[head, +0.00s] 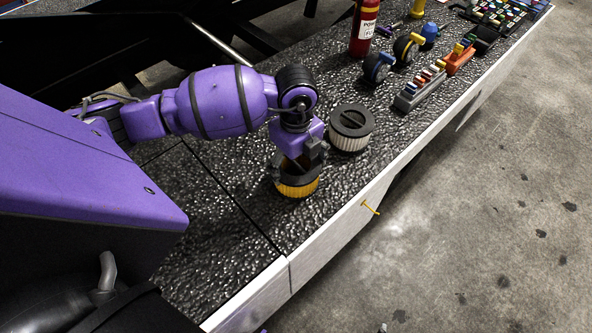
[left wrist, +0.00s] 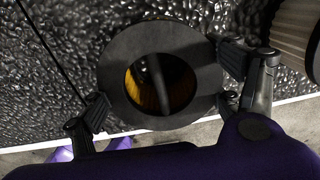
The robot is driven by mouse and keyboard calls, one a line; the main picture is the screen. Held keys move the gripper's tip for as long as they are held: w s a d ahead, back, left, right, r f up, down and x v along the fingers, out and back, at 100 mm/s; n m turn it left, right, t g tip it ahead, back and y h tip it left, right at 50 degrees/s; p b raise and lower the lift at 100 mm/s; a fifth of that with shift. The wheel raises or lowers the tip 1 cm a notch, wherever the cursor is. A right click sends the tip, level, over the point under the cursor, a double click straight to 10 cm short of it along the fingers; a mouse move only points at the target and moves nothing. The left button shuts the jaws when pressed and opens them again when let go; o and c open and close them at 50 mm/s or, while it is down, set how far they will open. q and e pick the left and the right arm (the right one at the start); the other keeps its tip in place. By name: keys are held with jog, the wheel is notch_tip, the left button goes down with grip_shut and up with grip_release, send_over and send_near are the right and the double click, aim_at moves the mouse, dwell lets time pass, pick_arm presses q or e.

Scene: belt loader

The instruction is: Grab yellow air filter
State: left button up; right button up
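The yellow air filter (head: 297,188) has a dark top ring and stands on the dark textured belt loader surface. In the left wrist view the yellow air filter (left wrist: 118,50) shows as a black ring with a yellow inside and a dark bar across the hole. My left gripper (head: 299,168) is directly above and around it, fingers spread wide. In the left wrist view the left gripper (left wrist: 163,84) has fingers on opposite sides of the ring, very close to its rim; I cannot tell whether they touch. My right gripper is not in view.
A white filter with a black cap (head: 350,130) stands close behind and to the right of the yellow one. Farther along are a red extinguisher (head: 364,28), casters (head: 377,68) and a grey holder (head: 418,90). A pale edge rail (head: 345,215) borders the surface.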

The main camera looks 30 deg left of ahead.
pick_arm(q)
jog(key=c, duration=0.5)
jog(key=shift+c, duration=0.2)
